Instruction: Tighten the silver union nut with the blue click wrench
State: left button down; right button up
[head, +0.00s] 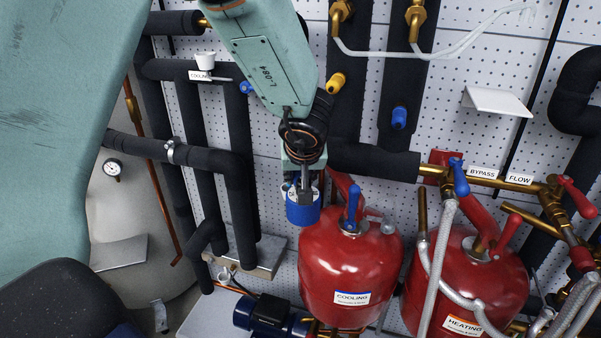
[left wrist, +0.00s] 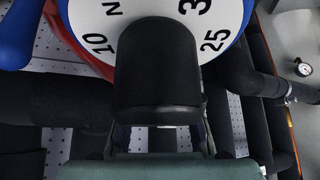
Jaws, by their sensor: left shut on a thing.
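The blue click wrench (head: 303,211) hangs below my left gripper (head: 304,186) in the head view, in front of the pegboard and just left of the red cooling tank. My left gripper is shut on it. In the left wrist view, the wrench's white numbered dial with a blue rim (left wrist: 213,22) fills the top, with a black cylindrical part (left wrist: 157,70) in front of it. My left gripper's fingers show only partly at the bottom there. I cannot pick out the silver union nut for certain in either view. My right gripper is not in view.
The red cooling tank (head: 340,265) and red heating tank (head: 480,295) stand close by. A blue-handled valve (head: 352,205) rises above the cooling tank. Black insulated pipes (head: 205,158) run left of the wrench. A blue pump (head: 268,312) sits below. A white shelf (head: 497,101) juts out at right.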

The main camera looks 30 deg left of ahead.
pick_arm(q)
jog(key=shift+w+a+f, duration=0.2)
jog(key=shift+a, duration=0.1)
jog(key=shift+r, duration=0.1)
jog(key=shift+w+r+p, duration=0.1)
jog(key=shift+r+p, duration=0.1)
jog(key=shift+p, duration=0.2)
jog(key=shift+w+a+f+p, duration=0.2)
jog(key=shift+w+a+p, duration=0.3)
jog(key=shift+w, duration=0.15)
jog(key=shift+w+a+r+p, duration=0.15)
jog(key=shift+w+p, duration=0.15)
jog(key=shift+p, duration=0.25)
jog(key=shift+w+a+p, duration=0.45)
jog(key=shift+w+p, duration=0.1)
jog(key=shift+p, duration=0.05)
jog(key=shift+w+a+p, duration=0.15)
jog(key=shift+w+p, duration=0.05)
jog(key=shift+p, duration=0.2)
jog(key=shift+w+a+f, duration=0.1)
jog(key=shift+f, duration=0.1)
